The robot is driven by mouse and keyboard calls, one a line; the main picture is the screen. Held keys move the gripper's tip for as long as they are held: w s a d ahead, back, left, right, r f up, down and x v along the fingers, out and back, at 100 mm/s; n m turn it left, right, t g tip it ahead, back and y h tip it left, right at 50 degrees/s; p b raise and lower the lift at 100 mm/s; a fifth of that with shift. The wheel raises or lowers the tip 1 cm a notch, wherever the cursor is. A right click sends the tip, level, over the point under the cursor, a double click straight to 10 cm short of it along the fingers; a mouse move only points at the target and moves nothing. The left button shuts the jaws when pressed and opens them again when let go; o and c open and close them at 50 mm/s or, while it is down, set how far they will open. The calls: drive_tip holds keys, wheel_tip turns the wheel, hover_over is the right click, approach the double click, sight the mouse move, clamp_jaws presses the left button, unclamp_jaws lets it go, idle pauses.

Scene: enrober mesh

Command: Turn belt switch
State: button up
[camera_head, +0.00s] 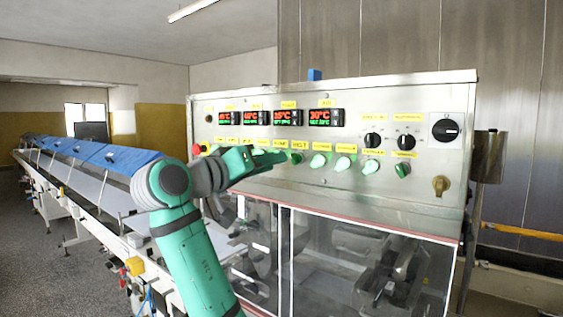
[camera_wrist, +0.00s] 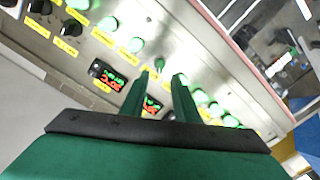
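The control panel (camera_head: 430,180) carries a row of green switches under yellow labels. One label (camera_head: 279,143) appears to read BELT; the switch under it is partly or wholly hidden by my gripper. A dark green switch (camera_head: 297,158) shows just right of the fingertips. My gripper (camera_head: 281,157) reaches in from the left, close to the panel face. In the wrist view, its two fingers (camera_wrist: 164,76) are apart and point at the switch row, with a gap between them. I cannot tell whether they touch a switch.
Further green switches (camera_head: 318,160) continue to the right, below black knobs (camera_head: 372,140). Red-digit displays (camera_head: 288,118) sit above the row. A red button (camera_head: 197,149) is at the panel's left. Clear guard windows (camera_head: 365,260) lie below. A long conveyor (camera_head: 90,180) runs off left.

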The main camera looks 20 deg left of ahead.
drive_tip(key=shift+v, duration=2)
